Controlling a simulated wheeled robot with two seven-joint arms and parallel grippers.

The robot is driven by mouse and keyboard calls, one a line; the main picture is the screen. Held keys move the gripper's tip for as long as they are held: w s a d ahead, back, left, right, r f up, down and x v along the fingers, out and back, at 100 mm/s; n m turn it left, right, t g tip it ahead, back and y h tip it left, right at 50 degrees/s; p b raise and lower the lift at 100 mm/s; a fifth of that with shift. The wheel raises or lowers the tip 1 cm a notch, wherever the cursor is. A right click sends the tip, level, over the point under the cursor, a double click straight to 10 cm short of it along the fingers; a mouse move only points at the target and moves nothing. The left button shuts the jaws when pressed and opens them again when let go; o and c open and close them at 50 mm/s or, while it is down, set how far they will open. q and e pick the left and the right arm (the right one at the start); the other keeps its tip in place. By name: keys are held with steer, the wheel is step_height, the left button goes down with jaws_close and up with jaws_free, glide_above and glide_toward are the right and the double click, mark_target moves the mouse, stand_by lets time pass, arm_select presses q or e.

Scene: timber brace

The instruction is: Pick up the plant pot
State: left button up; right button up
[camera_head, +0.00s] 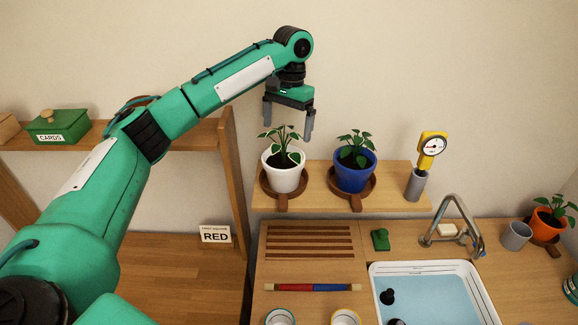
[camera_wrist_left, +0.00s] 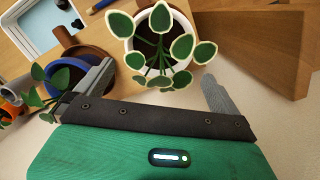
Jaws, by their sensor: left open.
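A white plant pot (camera_head: 284,176) with a leafy plant stands upright on a brown saucer (camera_head: 265,189) on the wooden shelf. A blue pot (camera_head: 354,174) with a plant stands on another saucer to its right. An orange pot (camera_head: 547,224) with a plant stands at the far right. My left gripper (camera_head: 288,126) is open and empty above the white pot, fingers pointing down, near its upper leaves. In the left wrist view, the white pot's leaves (camera_wrist_left: 182,47) lie between and beyond the open fingers. My right gripper is not in view.
A yellow gauge (camera_head: 431,148) stands in a grey cup at the shelf's right end. Below are a slatted rack (camera_head: 309,241), a sink basin (camera_head: 430,290) and a faucet (camera_head: 457,232). A wooden upright (camera_head: 236,185) is left of the white pot. A card (camera_head: 215,236) reads RED.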

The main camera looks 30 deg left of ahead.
arm_select(q)
steer(key=p, duration=0.2)
glide_above(283, 166)
steer(key=f, duration=0.4)
steer(key=shift+w+f, duration=0.15)
steer(key=shift+w, duration=0.2)
step_height(283, 166, down, 2)
steer(key=shift+w+f, duration=0.1)
steer(key=shift+w, duration=0.05)
steer(key=shift+s+f+p, duration=0.2)
steer(key=shift+f+p, duration=0.25)
steer(key=shift+f, duration=0.65)
step_height(283, 166, down, 2)
steer(key=shift+s+f+p, duration=0.15)
steer(key=shift+f+p, duration=0.1)
steer(key=shift+p, duration=0.2)
steer(key=shift+a+f, duration=0.1)
steer(key=shift+f, duration=0.45)
steer(key=c, duration=0.7)
steer(key=shift+c, duration=1.1)
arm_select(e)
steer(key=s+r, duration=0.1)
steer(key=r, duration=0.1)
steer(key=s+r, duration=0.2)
